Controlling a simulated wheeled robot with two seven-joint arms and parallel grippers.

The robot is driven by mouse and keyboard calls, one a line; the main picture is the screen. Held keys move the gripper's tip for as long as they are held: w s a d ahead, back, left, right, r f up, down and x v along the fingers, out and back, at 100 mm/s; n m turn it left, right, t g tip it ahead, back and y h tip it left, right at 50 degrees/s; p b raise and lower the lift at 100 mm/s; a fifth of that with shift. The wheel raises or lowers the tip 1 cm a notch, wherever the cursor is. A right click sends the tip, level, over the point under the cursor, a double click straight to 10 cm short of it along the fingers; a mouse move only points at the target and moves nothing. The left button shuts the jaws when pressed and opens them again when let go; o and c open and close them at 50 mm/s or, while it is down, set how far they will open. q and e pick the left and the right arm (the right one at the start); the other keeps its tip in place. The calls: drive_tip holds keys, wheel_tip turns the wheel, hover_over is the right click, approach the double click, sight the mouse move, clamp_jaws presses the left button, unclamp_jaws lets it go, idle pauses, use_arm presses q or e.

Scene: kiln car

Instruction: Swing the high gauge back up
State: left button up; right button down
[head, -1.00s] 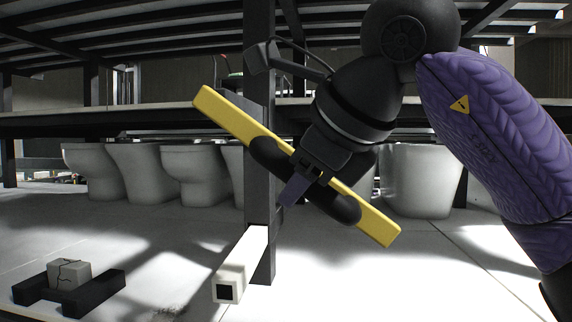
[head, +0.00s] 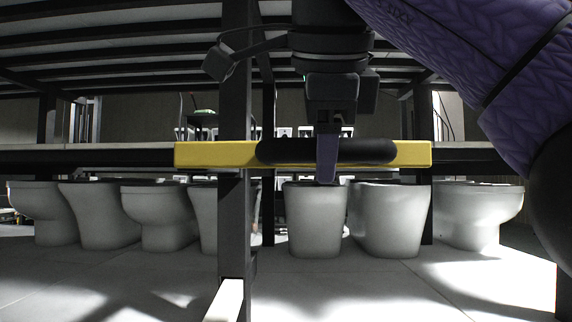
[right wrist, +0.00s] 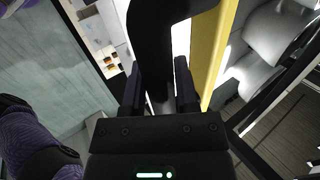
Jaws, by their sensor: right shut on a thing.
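The high gauge is a yellow bar (head: 215,154) with a black grip handle (head: 280,151) along its middle. In the head view it lies level across the picture, in front of the dark upright post (head: 236,90). My right gripper (head: 328,158) comes down from above and is shut on the black handle. In the right wrist view the handle passes between the fingers (right wrist: 160,85), with the yellow bar (right wrist: 216,50) just to the right. The gripper hides part of the handle. My left gripper is in neither current view.
White toilet bowls (head: 316,220) stand in a row behind the bar, under a dark shelf edge (head: 90,155). Slatted dark beams (head: 110,60) run overhead. A pale square tube (head: 226,300) juts forward at the post's foot. The floor in front looks clear.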

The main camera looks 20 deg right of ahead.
drive_tip(key=shift+r, duration=0.25)
drive_tip(key=shift+c, duration=1.9)
unclamp_jaws()
drive_tip(key=shift+a, duration=0.1)
drive_tip(key=shift+f, duration=0.1)
drive_tip(key=shift+s, duration=0.1)
